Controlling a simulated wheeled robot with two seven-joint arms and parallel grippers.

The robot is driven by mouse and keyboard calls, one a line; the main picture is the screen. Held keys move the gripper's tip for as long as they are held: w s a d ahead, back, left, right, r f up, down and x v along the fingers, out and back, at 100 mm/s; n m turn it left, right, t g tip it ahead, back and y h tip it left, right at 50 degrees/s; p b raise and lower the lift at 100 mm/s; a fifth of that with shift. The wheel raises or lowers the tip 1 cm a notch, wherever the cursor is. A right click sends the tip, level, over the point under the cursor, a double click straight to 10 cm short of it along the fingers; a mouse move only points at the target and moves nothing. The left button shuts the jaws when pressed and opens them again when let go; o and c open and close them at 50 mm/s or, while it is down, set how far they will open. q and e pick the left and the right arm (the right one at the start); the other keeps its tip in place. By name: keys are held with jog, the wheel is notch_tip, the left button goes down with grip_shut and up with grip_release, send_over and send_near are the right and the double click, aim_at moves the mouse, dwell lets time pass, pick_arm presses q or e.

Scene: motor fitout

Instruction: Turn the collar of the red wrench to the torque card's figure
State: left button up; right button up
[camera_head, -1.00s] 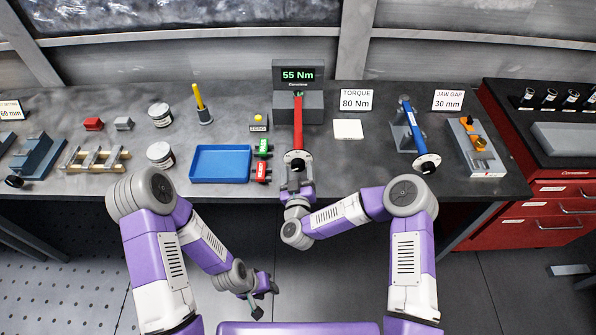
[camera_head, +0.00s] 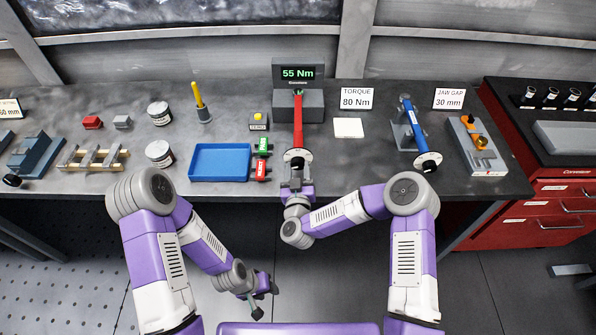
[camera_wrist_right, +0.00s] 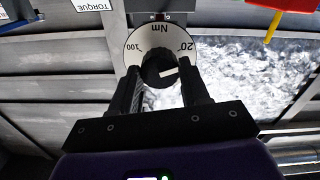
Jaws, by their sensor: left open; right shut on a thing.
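The red wrench (camera_head: 298,125) lies with its far end at the grey tester, whose display (camera_head: 298,73) reads 55 Nm. Its white dial collar (camera_head: 297,155) is at the near end. My right gripper (camera_head: 297,180) is shut on the collar. In the right wrist view the dial (camera_wrist_right: 160,42) shows "Nm", "100" and "20", with the fingers (camera_wrist_right: 163,85) on either side of its dark centre. The torque card (camera_head: 356,99) reads 80 Nm. My left gripper (camera_head: 264,294) is open and empty, low in front of the bench.
A blue wrench (camera_head: 411,125) rests on a stand to the right, near a jaw gap card (camera_head: 448,99) reading 30 mm. A blue tray (camera_head: 220,178) and green (camera_head: 263,146) and red (camera_head: 261,170) blocks are left of the red wrench. A white pad (camera_head: 348,128) lies right.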

jog(key=m+b, duration=0.4)
jog(key=m, duration=0.1)
jog(key=shift+f, duration=0.15)
jog(key=m+b, duration=0.3)
jog(key=m, duration=0.2)
jog(key=shift+b, duration=0.35)
jog(key=m+b, duration=1.3)
jog(key=b, duration=0.1)
jog(key=shift+f+m, duration=0.1)
jog(key=shift+m, duration=0.2)
jog(key=shift+m+b, duration=0.85)
jog(key=shift+m, duration=0.05)
jog(key=m, duration=0.2)
jog(key=shift+m+b, duration=0.3)
jog(key=shift+m, duration=0.1)
jog(key=m, duration=0.5)
jog(key=shift+m, duration=0.4)
jog(key=shift+r, duration=0.2)
